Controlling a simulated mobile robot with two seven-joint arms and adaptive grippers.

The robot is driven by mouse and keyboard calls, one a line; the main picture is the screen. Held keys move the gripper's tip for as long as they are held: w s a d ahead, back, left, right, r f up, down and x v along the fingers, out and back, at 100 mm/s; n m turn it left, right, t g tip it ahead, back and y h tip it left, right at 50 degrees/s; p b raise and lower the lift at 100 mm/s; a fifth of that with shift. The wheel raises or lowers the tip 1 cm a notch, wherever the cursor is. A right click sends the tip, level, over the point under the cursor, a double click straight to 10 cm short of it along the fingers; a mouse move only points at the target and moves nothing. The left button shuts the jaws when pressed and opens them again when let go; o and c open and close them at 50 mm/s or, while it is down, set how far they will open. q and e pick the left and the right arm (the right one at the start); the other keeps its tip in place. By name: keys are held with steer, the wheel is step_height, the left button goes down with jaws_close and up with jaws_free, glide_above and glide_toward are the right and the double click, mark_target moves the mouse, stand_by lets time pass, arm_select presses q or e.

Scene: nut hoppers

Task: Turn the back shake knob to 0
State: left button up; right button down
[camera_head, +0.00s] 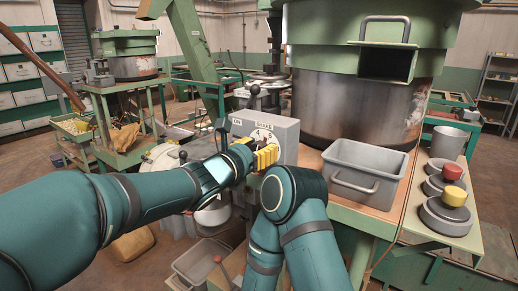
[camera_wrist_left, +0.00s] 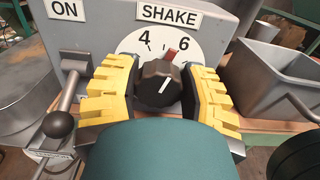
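A grey control box (camera_head: 280,135) carries a SHAKE dial (camera_wrist_left: 145,45) with 4 and 6 readable and a red mark between them. The black shake knob (camera_wrist_left: 160,88) sits at the dial's centre. Its white line points up and slightly right, towards the red mark. My left gripper (camera_head: 265,157) is at the box front. In the left wrist view its yellow fingers (camera_wrist_left: 162,92) stand on both sides of the knob, with narrow gaps seeming to show. The gripper hides the knob in the head view. My right gripper is not in view.
An ON lever with a black ball (camera_wrist_left: 58,124) is left of the left finger. A grey bin (camera_head: 366,172) stands right of the box, below a large hopper (camera_head: 350,105). Grey weights with red and yellow knobs (camera_head: 453,198) lie on the right bench.

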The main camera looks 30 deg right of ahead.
arm_select(q)
steer(key=c, duration=0.4)
